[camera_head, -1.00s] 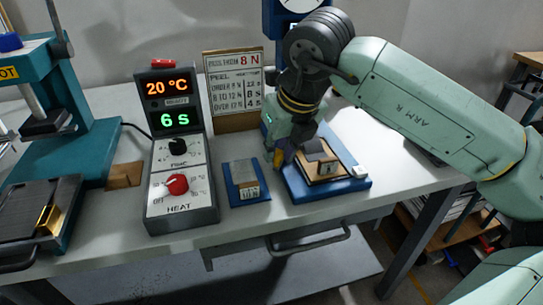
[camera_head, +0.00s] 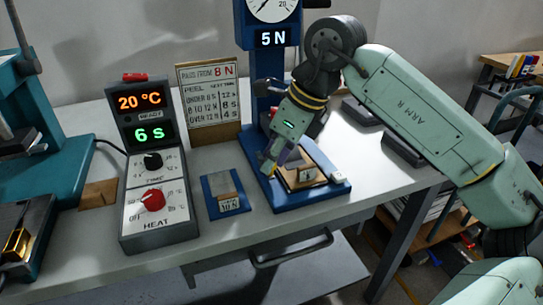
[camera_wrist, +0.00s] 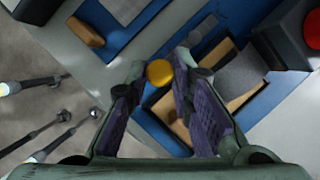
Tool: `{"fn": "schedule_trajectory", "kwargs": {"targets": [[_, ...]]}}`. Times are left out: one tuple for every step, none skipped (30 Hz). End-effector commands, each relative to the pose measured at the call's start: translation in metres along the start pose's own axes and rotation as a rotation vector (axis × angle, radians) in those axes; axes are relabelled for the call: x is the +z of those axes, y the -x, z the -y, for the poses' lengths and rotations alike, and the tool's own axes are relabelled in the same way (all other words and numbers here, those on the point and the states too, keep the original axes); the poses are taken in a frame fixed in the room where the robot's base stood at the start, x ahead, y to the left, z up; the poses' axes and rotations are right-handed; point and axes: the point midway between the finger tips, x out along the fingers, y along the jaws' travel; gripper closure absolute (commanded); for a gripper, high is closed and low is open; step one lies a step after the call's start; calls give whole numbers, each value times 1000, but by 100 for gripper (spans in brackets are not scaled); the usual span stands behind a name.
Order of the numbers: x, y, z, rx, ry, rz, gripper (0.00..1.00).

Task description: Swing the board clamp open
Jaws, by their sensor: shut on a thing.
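The board clamp sits on the tester's blue base (camera_head: 284,207). Its round yellow knob (camera_wrist: 159,72) shows between my fingertips in the wrist view, and a bit of yellow shows at the tips in the head view. My gripper (camera_head: 270,167) is shut on this knob at the base's left side, tilted down from above; it also shows in the wrist view (camera_wrist: 158,78). A light wooden board (camera_head: 292,183) lies on the base just right of the fingers. In the wrist view a grey strip (camera_wrist: 242,76) lies over the wood. The clamp's arm is mostly hidden by my fingers.
The blue force tester (camera_head: 265,75) stands behind, reading 5 N. A heat control box (camera_head: 158,200) reads 20 °C and 6 s. A small blue tray (camera_head: 215,213) with a grey piece lies left of the base. A sign (camera_head: 209,100) stands behind. The table front is clear.

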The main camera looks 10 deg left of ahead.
Motion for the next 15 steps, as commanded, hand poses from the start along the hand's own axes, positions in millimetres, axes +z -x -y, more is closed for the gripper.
{"fn": "schedule_trajectory", "kwargs": {"targets": [[0,0,1,0,1,0,100],[0,0,1,0,2,0,100],[0,0,1,0,3,0,100],[0,0,1,0,3,0,100],[0,0,1,0,3,0,100],[0,0,1,0,3,0,100],[0,0,1,0,3,0,100],[0,0,1,0,3,0,100],[0,0,1,0,3,0,100],[0,0,1,-1,3,0,100],[0,0,1,-1,3,0,100],[0,0,1,-1,3,0,78],[0,0,1,-1,3,0,76],[0,0,1,-1,3,0,74],[0,0,1,-1,3,0,71]]}}
